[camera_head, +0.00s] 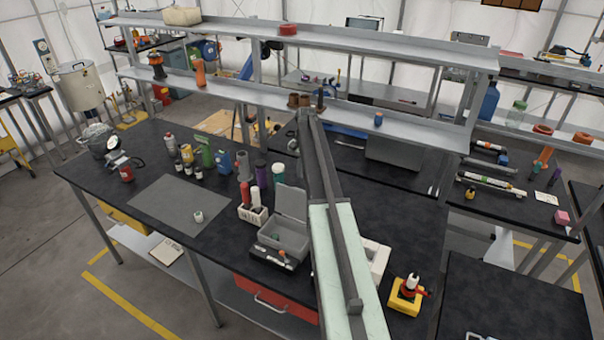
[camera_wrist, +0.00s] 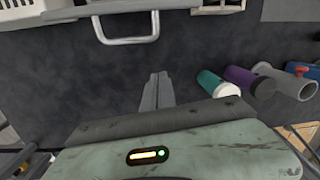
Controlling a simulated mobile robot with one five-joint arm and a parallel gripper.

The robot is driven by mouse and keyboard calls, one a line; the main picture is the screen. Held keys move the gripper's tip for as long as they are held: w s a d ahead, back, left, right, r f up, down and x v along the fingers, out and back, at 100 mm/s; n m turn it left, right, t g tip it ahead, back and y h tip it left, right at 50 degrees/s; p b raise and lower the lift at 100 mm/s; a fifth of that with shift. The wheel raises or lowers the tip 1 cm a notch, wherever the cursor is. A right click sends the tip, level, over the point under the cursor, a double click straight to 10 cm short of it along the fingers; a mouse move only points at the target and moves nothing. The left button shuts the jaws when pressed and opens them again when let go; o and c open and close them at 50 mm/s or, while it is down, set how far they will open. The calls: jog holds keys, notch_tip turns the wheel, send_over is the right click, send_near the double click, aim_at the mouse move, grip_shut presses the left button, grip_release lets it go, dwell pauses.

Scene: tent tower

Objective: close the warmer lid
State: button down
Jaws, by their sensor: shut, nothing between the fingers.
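The warmer (camera_head: 284,238) is a grey box on the black bench, left of my arm. Its lid (camera_head: 291,202) stands open and raised at the back of the box. In the wrist view, a pale bar handle (camera_wrist: 126,38) appears at the top edge, seemingly on the lid's outer side. My gripper (camera_wrist: 157,80) is shut and empty above dark bench, apart from the handle. In the head view the far end of my arm reaches back near the shelf, and the fingertips cannot be made out there.
Teal (camera_wrist: 212,84) and purple (camera_wrist: 248,80) bottles stand right of my fingers in the wrist view. A rack (camera_head: 253,214) with bottles is left of the warmer. A white bin (camera_head: 377,260) is right of my arm. The shelf (camera_head: 230,88) runs behind.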

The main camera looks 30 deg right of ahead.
notch_tip(320, 180, down, 5)
jog(key=b, duration=0.3)
jog(key=s+a+r+p, duration=0.2)
jog(key=a, duration=0.1)
jog(key=shift+s+a+r, duration=0.1)
jog(key=shift+s+r, duration=0.1)
jog(key=shift+r, duration=0.05)
jog(key=shift+a, duration=0.1)
